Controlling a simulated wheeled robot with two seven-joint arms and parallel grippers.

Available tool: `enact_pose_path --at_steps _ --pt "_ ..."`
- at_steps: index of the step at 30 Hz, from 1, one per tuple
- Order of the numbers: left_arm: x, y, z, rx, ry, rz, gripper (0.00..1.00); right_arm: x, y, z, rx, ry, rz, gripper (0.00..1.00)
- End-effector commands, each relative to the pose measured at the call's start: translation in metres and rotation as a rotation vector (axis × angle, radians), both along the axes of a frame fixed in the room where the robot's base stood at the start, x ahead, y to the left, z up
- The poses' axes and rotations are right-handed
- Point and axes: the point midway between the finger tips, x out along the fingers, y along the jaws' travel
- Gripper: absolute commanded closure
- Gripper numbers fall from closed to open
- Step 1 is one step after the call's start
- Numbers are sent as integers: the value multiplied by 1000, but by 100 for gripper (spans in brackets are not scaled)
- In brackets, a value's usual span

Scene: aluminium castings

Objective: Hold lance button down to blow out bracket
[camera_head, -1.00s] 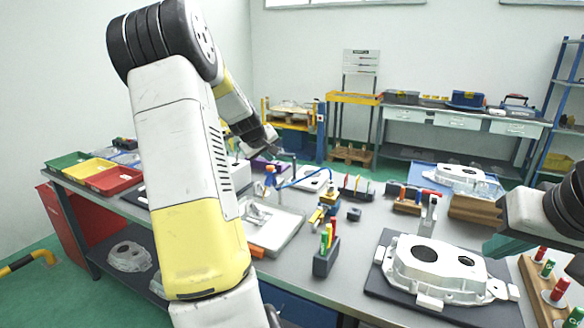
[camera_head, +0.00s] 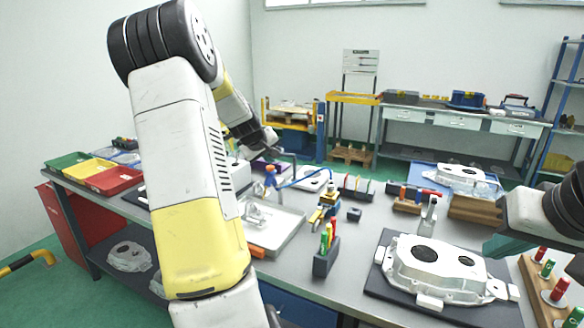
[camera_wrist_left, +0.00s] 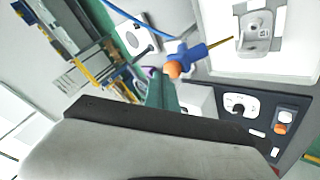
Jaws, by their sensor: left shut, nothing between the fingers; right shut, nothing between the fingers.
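The air lance (camera_head: 271,178) stands over the metal tray, with a blue body, an orange button and a blue hose. In the left wrist view the lance (camera_wrist_left: 192,58) shows its round orange button (camera_wrist_left: 174,70) close to my left fingertips. The small silver bracket (camera_head: 257,214) lies in the pale tray (camera_head: 277,236); the bracket also shows in the left wrist view (camera_wrist_left: 256,32). My left gripper (camera_head: 279,150) is shut and empty, just above and behind the lance in the head view; I cannot tell whether it touches. My right gripper (camera_head: 492,246) is shut and empty beside the large casting.
A large aluminium casting (camera_head: 436,268) lies on a dark mat at front right. A marker holder (camera_head: 326,262) stands right of the tray. Red, yellow and green bins (camera_head: 90,170) sit at the left. A control panel (camera_wrist_left: 262,118) with an orange knob shows in the wrist view.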

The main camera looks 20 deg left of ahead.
Motion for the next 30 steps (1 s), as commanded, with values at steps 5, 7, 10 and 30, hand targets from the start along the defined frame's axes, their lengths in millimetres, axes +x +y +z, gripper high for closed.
enact_pose_path --at_steps 5,7,10,30 --pt "0 0 -1 0 0 0 100 0 0 0 0 0 0 100" --pt "0 0 -2 -1 1 -1 100 0 0 0 0 0 0 100" --pt "0 0 -3 -1 1 -1 100 0 0 0 0 0 0 100" --pt "0 0 -12 0 1 0 100 0 0 0 0 0 0 100"
